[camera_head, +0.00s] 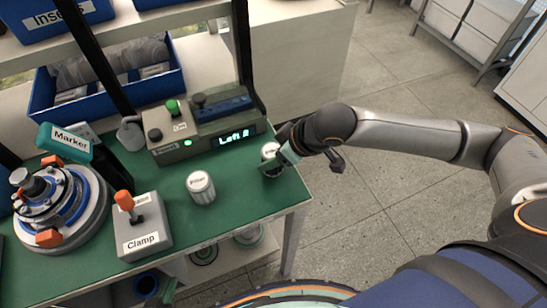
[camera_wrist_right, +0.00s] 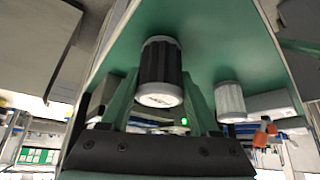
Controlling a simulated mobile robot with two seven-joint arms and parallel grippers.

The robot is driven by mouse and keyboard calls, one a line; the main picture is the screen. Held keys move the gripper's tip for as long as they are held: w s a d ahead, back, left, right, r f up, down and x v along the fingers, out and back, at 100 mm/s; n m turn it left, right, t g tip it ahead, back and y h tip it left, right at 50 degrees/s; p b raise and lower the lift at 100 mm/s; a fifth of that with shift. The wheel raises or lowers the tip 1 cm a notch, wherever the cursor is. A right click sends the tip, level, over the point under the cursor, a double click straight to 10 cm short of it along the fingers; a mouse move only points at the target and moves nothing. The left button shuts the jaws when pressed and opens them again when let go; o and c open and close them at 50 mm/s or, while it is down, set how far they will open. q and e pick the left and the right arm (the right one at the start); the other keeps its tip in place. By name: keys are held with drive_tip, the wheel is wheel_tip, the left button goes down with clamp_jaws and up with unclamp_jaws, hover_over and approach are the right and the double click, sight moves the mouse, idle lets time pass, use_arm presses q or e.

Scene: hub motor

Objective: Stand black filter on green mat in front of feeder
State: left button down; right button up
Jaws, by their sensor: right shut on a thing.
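The black filter (camera_wrist_right: 161,64), with a pale labelled cap, is between the fingers of my right gripper (camera_wrist_right: 162,100) in the right wrist view. In the head view its pale cap (camera_head: 269,150) shows at the right end of the green mat (camera_head: 240,187), partly hidden by my right gripper (camera_head: 275,160), which is shut on it. It looks upright, at or just above the mat; I cannot tell if it touches. The grey-green feeder (camera_head: 200,138) is left of it, with a lit display reading "Left 2". My left gripper is not in view.
A white filter (camera_head: 201,188) stands mid-mat. The clamp box (camera_head: 144,228) with its orange-knobbed lever, the round hub motor (camera_head: 55,207) and the teal marker (camera_head: 66,143) occupy the left. Blue bins (camera_head: 105,85) are behind. The mat between white filter and right edge is clear.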

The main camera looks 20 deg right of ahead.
drive_tip(key=shift+f, duration=0.1)
drive_tip(key=shift+f, duration=0.1)
drive_tip(key=o, duration=1.5)
drive_tip(key=shift+c, duration=0.2)
drive_tip(key=shift+r, duration=0.2)
drive_tip(key=p+v, duration=0.1)
drive_tip(key=v, duration=1.1)
drive_tip(key=shift+p, duration=0.4)
